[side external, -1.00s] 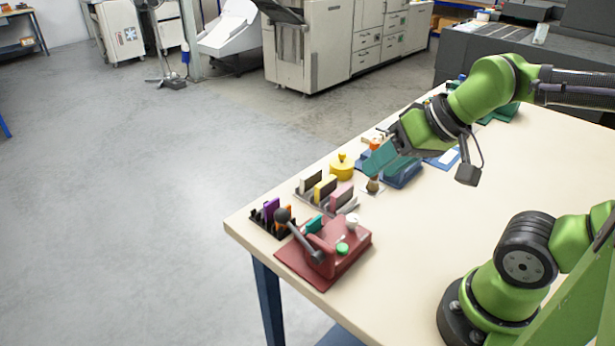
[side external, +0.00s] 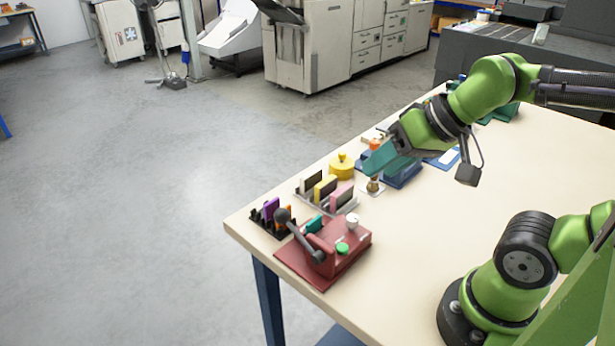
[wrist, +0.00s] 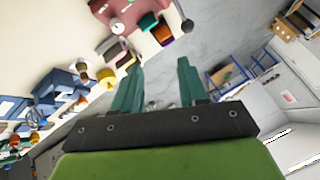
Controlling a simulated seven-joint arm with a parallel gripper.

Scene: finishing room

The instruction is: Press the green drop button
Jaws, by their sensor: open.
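The green button (side external: 342,248) is a small round cap on the front of a dark red machine (side external: 322,262) at the table's near left corner. A white knob (side external: 352,220) and a grey lever with a ball end (side external: 283,216) are on the same machine. In the wrist view the red machine (wrist: 103,8) is at the top, partly cut off, and the green button cannot be made out. My gripper (side external: 372,164) has teal fingers and hangs behind and to the right of the machine, well apart from it. In the wrist view its fingers (wrist: 160,75) are spread with nothing between them.
A rack of white, yellow and pink blocks (side external: 326,190) and a yellow round pot (side external: 341,166) stand between my gripper and the machine. A small brush (side external: 373,185) stands just below my fingers.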

